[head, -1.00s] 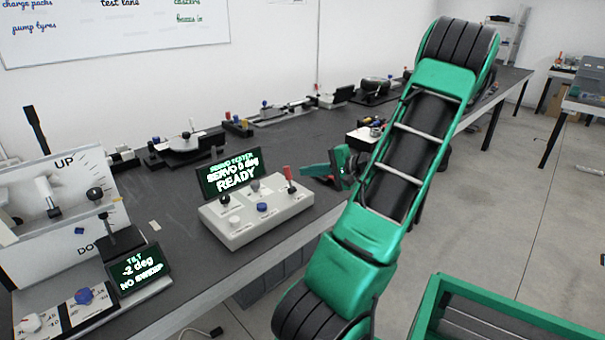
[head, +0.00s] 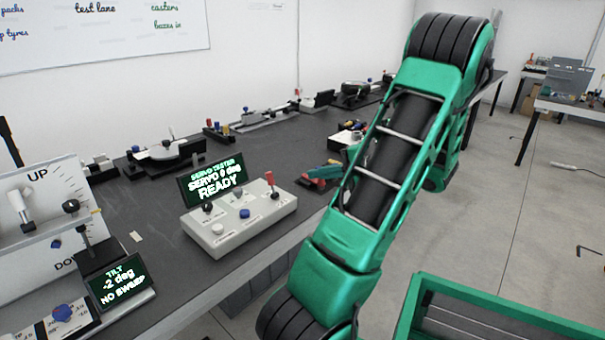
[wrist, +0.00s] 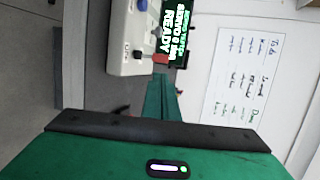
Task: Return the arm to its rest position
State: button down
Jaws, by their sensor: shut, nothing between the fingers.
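My green arm (head: 385,160) rises from the bottom of the head view to a bend at the top, and its far link comes down behind it. My gripper (head: 318,171) shows partly past the arm's left side, just right of the servo tester's red lever. The rest of the gripper is hidden behind the arm. In the wrist view its green fingers (wrist: 161,88) are together with nothing between them. The servo tester (wrist: 132,38) lies beyond the fingertips there.
The servo tester box (head: 240,222) and its READY screen (head: 213,178) stand on the dark bench (head: 290,140). A tilt panel (head: 45,215) is at the left. My green tray frame is at the bottom right. Open floor (head: 530,215) lies to the right.

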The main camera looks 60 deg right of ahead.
jog(key=shift+w+a, duration=0.1)
jog(key=w+a+f+n+g+y, duration=0.1)
jog(key=w+a+f+n+g, duration=0.2)
jog(key=a, duration=0.5)
jog(key=w+a+f+n+g+y, duration=0.1)
jog(key=w+a+n+g, duration=0.2)
jog(key=w+a+g, duration=0.35)
jog(key=s+a+r+n+g+h, duration=0.1)
jog(key=s+a+r+n+g, duration=0.1)
jog(key=s+a, duration=0.5)
jog(key=s+a+r+n+g+h, duration=0.1)
jog(key=s+a+n, duration=0.3)
jog(key=a, duration=0.7)
jog(key=s+r+g, duration=0.1)
jog(key=s, duration=0.1)
jog(key=shift+s+a+r+h, duration=0.15)
jog(key=shift+s+r+h, duration=0.15)
jog(key=shift+s+r, duration=0.1)
jog(key=shift+w+f+g, duration=0.25)
jog(key=shift+w, duration=0.4)
